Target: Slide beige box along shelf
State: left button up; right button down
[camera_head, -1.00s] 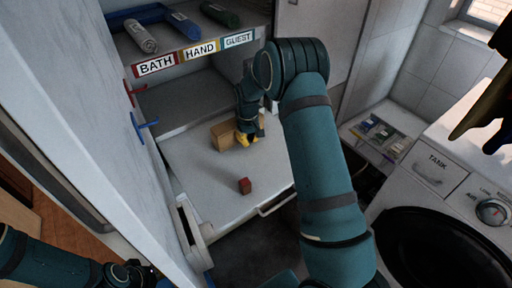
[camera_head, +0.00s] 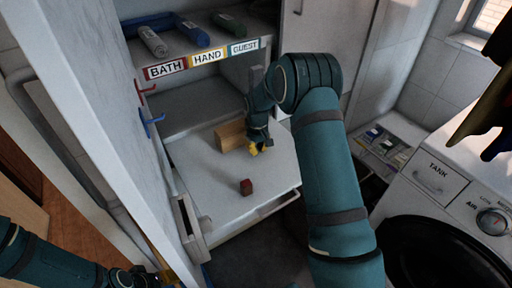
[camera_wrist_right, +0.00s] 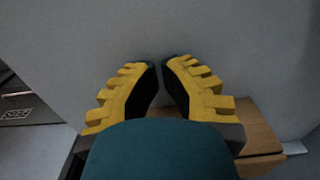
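The beige box (camera_head: 230,134) lies on the pale lower shelf (camera_head: 205,170), near its back. My right gripper (camera_head: 258,149), with yellow fingertips, is just right of and in front of the box's right end. In the right wrist view its fingers (camera_wrist_right: 162,66) converge, with only a narrow gap at the tips and nothing between them. The box also shows there (camera_wrist_right: 262,132), beside the right finger and partly hidden by it. Whether they touch is unclear. My left gripper (camera_head: 140,277) is at the bottom left, dark and small, away from the shelf.
Blue and red hooks (camera_head: 152,122) stick out from the left panel. The upper shelf carries labels (camera_head: 208,57) and rolled towels. A washing machine (camera_head: 440,215) stands at the right.

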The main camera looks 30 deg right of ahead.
notch_tip(320, 180, up, 10)
jog(key=p, duration=0.1)
